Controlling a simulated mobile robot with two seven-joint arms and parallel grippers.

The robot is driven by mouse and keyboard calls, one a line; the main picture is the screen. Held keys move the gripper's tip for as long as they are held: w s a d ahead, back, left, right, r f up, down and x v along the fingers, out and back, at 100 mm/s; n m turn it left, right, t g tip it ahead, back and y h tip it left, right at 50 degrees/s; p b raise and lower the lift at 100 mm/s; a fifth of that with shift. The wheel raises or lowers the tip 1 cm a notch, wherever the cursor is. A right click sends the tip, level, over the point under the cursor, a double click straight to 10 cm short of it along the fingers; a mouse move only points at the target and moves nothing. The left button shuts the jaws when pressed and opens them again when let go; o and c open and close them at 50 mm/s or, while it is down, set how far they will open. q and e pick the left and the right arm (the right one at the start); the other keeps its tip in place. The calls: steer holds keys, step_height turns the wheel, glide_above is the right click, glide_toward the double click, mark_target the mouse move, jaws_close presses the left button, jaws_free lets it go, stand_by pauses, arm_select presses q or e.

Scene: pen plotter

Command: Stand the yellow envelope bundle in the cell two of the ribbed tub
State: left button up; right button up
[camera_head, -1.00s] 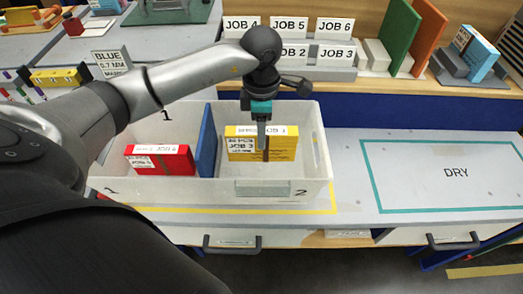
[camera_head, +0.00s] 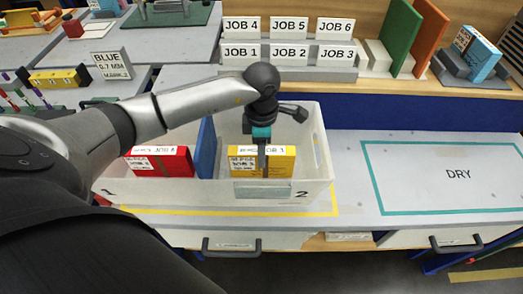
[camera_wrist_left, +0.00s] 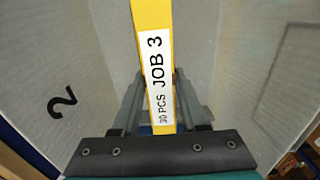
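The yellow envelope bundle (camera_head: 282,163) is upright inside cell two of the white ribbed tub (camera_head: 318,150), the right-hand cell with the printed 2. Its JOB 3 label faces up in the left wrist view (camera_wrist_left: 157,75). My left gripper (camera_head: 262,165) reaches down from above into that cell. Its fingers (camera_wrist_left: 158,100) lie on both sides of the bundle and look shut on it. The tub's front wall hides the bundle's lower edge, so I cannot tell whether it touches the floor. My right gripper is not in view.
A red bundle (camera_head: 170,160) stands in cell one, left of the blue divider (camera_head: 206,148). The DRY area (camera_head: 458,174) to the right is empty. White JOB-labelled blocks (camera_head: 288,54) stand behind the tub. My left arm crosses above the tub's left part.

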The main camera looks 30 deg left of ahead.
arm_select(q)
steer(key=o, duration=0.4)
steer(key=shift+r, duration=0.1)
steer(key=shift+r, duration=0.25)
step_height(320, 180, up, 12)
steer(key=shift+f+p, duration=0.15)
steer(key=shift+p, duration=0.7)
